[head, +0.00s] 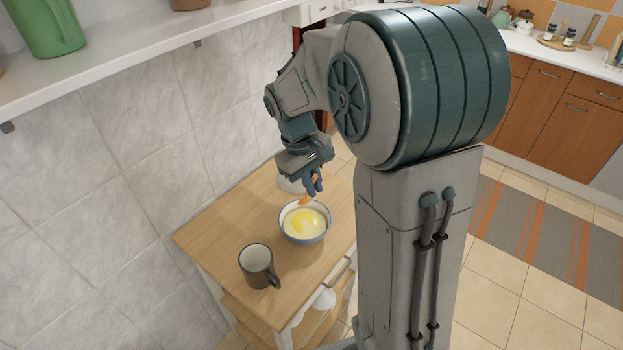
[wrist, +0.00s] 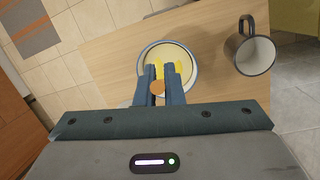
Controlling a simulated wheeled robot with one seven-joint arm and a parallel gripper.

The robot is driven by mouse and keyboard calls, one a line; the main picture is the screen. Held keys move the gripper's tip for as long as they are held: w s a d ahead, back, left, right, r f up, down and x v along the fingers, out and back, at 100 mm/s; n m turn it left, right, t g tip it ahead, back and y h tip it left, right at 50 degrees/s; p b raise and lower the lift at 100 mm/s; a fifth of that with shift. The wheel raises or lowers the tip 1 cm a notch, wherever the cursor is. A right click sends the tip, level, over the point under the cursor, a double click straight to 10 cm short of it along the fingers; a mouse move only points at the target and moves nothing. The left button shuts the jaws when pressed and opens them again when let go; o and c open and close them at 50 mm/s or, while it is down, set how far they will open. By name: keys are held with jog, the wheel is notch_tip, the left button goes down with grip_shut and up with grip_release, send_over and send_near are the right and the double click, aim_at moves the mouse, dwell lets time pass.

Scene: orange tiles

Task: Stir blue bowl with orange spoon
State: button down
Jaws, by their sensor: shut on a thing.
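The blue bowl (head: 304,236) stands on the wooden table top and holds a pale liquid with a yellow patch. In the wrist view the bowl (wrist: 191,90) lies beyond my fingers. My gripper (head: 314,185) is over the back edge of the bowl, pointing down. It is shut on the orange spoon (head: 305,200), whose orange end shows at the bowl's back rim. In the wrist view the orange spoon (wrist: 157,87) sits between the fingertips. The fingers hide most of the spoon, and I cannot tell if it touches the liquid.
A dark grey mug (head: 256,262) stands on the wooden table (head: 205,236), front left of the bowl. A pale object (head: 290,185) sits behind the bowl, partly hidden. A white shelf (head: 150,45) with a green jug (head: 48,28) hangs on the tiled wall above.

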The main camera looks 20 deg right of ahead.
jog(key=w+a+b+x, duration=0.1)
jog(key=b+x, duration=0.5)
jog(key=x, duration=0.3)
jog(key=shift+w+a+f, duration=0.35)
jog(key=shift+w+f, duration=0.05)
jog(key=shift+w, duration=0.05)
dwell(0.5)
